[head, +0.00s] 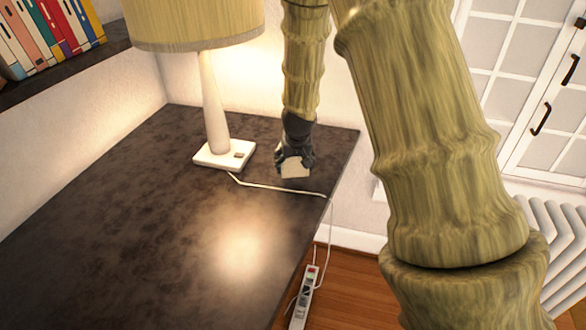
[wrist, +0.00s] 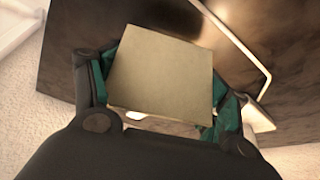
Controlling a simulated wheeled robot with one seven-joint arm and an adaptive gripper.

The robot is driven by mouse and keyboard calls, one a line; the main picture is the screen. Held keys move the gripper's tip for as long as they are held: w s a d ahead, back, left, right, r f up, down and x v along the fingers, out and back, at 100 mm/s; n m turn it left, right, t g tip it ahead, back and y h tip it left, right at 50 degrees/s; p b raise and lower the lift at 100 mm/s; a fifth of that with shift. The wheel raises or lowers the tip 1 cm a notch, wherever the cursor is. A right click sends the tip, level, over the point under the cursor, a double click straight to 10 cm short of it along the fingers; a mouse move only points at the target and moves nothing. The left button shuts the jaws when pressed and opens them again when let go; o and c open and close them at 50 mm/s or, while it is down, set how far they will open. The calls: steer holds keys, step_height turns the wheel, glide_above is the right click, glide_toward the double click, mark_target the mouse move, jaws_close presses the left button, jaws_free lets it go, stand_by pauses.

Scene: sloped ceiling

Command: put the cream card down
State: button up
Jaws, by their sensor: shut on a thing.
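The cream card (head: 294,168) is between the fingers of my gripper (head: 295,158), over the far right part of the dark table in the head view. In the wrist view the cream card (wrist: 162,75) is a flat, roughly square piece. The green-lined fingers of my gripper (wrist: 165,90) are shut on it from both sides. The dark table (head: 130,215) lies beneath. I cannot tell whether the card touches the tabletop.
A lamp (head: 212,110) with a white base (head: 224,154) stands left of my gripper. Its white cord (head: 280,187) crosses the table just in front of the card and hangs off the right edge to a power strip (head: 304,298). The near tabletop is clear.

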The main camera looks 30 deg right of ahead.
mark_target(293, 170)
steer(key=shift+w+r, duration=0.1)
steer(key=shift+w, duration=0.2)
steer(key=shift+w+f, duration=0.1)
steer(key=shift+f, duration=1.8)
steer(key=shift+f, duration=0.1)
steer(key=o, duration=0.7)
steer(key=v, duration=1.2)
